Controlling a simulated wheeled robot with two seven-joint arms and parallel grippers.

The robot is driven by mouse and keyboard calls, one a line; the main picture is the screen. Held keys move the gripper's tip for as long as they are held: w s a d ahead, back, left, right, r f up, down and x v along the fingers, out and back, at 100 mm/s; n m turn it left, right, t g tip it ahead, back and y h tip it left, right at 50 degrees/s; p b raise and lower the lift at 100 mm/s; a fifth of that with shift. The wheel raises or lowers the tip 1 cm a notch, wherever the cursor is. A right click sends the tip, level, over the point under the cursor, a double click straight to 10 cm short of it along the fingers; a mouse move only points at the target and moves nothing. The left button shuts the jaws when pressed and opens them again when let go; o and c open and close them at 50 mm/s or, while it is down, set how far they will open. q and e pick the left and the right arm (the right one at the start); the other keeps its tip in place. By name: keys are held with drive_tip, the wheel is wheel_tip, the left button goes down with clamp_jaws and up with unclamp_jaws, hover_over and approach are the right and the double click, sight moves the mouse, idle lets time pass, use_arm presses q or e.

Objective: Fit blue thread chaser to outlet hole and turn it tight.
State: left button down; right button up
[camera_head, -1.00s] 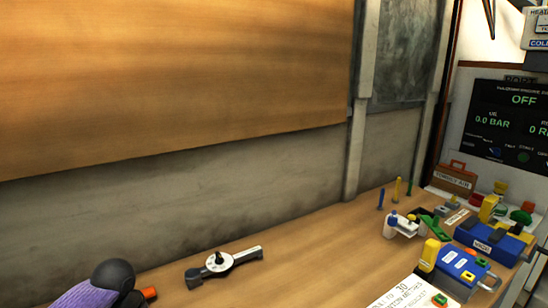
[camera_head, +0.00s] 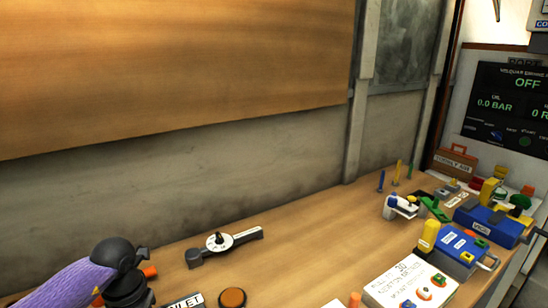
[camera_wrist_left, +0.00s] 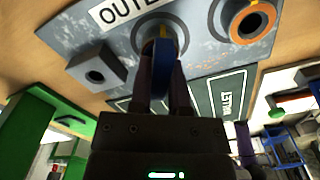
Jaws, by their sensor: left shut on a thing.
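My left gripper (camera_wrist_left: 163,88) is shut on a blue piece (camera_wrist_left: 163,58), which looks like the blue thread chaser and shows edge-on between the two dark fingers. It is right in front of the grey round outlet fitting (camera_wrist_left: 142,36) below a white label (camera_wrist_left: 122,10) reading "OUT…". A yellow bit shows at the fitting's mouth; I cannot tell whether the blue piece is seated or only close. In the head view my purple left arm enters at bottom left, and its fingers are hidden. My right gripper is not in view.
An orange-ringed port (camera_wrist_left: 252,22) sits right of the outlet, a grey square block (camera_wrist_left: 94,72) left. A dark wrench-like tool with a white dial (camera_head: 222,244) lies on the wooden bench. Slim pegs (camera_head: 381,181), a white card (camera_head: 408,284) and blue devices (camera_head: 462,246) stand right.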

use_arm(q)
drive_tip(key=shift+s+f, duration=0.1)
drive_tip(key=shift+f, duration=0.2)
idle(0.4)
drive_tip(key=shift+f+m+b, duration=0.1)
drive_tip(key=shift+m+b, duration=0.2)
drive_tip(key=shift+m, duration=0.4)
drive_tip(key=m, duration=0.3)
drive_tip(key=shift+b, duration=0.4)
drive_tip(key=shift+m, duration=0.8)
drive_tip(key=shift+s+f, duration=0.1)
